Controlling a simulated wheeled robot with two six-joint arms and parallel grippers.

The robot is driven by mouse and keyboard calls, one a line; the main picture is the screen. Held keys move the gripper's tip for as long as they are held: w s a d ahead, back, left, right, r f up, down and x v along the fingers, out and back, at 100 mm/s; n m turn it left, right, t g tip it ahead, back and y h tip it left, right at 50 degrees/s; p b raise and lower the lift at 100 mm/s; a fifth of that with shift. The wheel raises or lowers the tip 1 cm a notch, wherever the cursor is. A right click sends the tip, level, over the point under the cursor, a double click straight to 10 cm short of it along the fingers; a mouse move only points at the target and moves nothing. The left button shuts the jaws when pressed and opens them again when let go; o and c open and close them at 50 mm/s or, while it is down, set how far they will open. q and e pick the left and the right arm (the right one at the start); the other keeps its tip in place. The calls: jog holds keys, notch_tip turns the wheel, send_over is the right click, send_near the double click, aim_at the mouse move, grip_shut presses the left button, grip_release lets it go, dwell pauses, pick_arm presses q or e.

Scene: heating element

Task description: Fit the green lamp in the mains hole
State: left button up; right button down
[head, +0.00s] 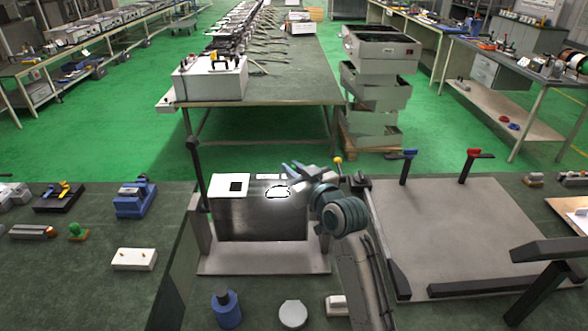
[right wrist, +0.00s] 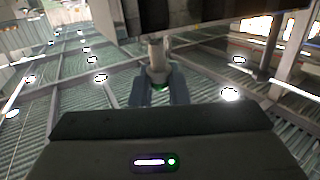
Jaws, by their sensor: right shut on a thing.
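My right gripper (head: 291,167) is above the upper right part of the upright dark metal panel (head: 262,218). It also shows in the right wrist view (right wrist: 158,92), shut on a small pale-stemmed piece (right wrist: 157,68) with a green part low between the fingers, which appears to be the green lamp. The lamp's stem points up toward a dark box-like part; I cannot tell whether they touch. A white plate with a black square (head: 238,184) is at the panel's upper left. I cannot make out the mains hole. My left gripper is not in view.
A grey tray (head: 440,222) with red and blue clamp handles lies right of the panel. A blue bottle-like object (head: 226,308) and a pale round disc (head: 292,313) stand in front. A white block (head: 134,259) and a green knob (head: 77,230) are on the left bench.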

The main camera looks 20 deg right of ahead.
jog(key=shift+f+b, duration=1.1)
jog(key=shift+f, duration=0.7)
jog(key=c, duration=1.3)
grip_release()
jog(key=shift+s, duration=0.1)
jog(key=shift+s+d+f, duration=0.1)
jog(key=shift+s, duration=0.2)
jog(key=shift+b+v, duration=1.6)
jog(key=shift+v, duration=3.45)
